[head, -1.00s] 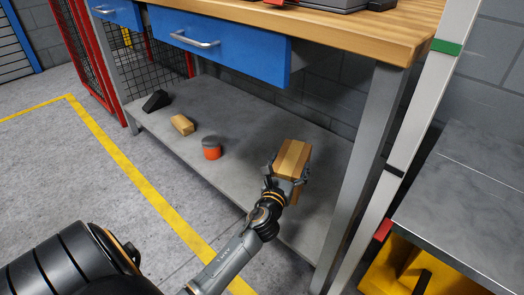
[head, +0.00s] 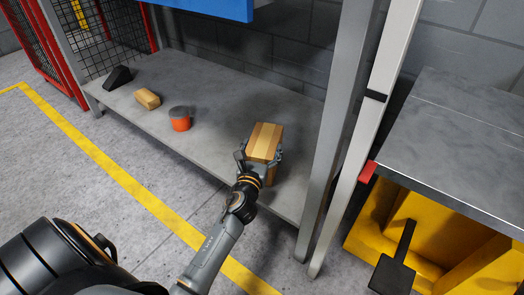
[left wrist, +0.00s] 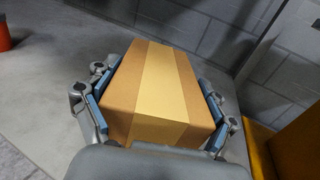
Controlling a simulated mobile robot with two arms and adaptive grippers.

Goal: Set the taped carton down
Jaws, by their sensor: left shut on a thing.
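The taped carton (head: 264,143) is a brown box with a lighter tape strip along its top. It is at the right part of the grey lower shelf (head: 220,95) of the workbench. My left gripper (head: 259,157) is shut on it, with a finger on each side. In the left wrist view the carton (left wrist: 158,90) fills the middle, between the blue-padded fingers. Its underside is hidden, so I cannot tell whether it touches the shelf. My right gripper is not in view.
An orange tin with a grey lid (head: 180,120), a small tan block (head: 147,99) and a black wedge-shaped thing (head: 118,77) stand left on the shelf. A metal leg (head: 335,130) rises right of the carton. A yellow bin (head: 420,240) is farther right.

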